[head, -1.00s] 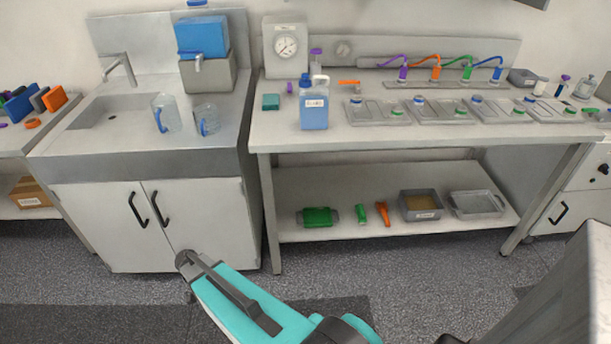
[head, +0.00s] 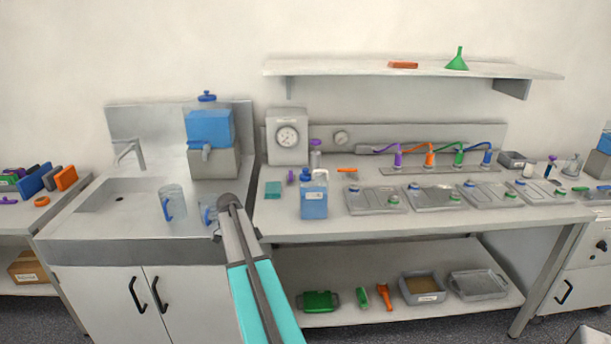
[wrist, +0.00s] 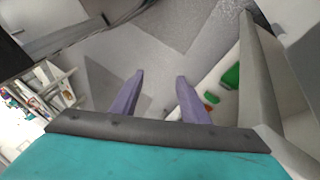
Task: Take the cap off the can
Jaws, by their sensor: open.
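The can (head: 314,203), a blue container with a pale label, stands upright on the workbench near its left end in the head view. A blue cap (head: 305,175) sits at its top left, beside a whitish part that looks like its handle or neck. My gripper (head: 228,201) is left of the can, in front of the gap between sink and bench, and apart from it. In the wrist view its two purple fingers (wrist: 157,90) are spread with nothing between them. The can does not show clearly in the wrist view.
Clear pitchers (head: 172,203) stand by the sink, close to my gripper. A teal block (head: 273,189) and a purple-capped bottle (head: 315,155) are near the can. Metal trays (head: 374,200) lie to its right. A wall shelf (head: 400,69) hangs above. The bench's front strip is mostly clear.

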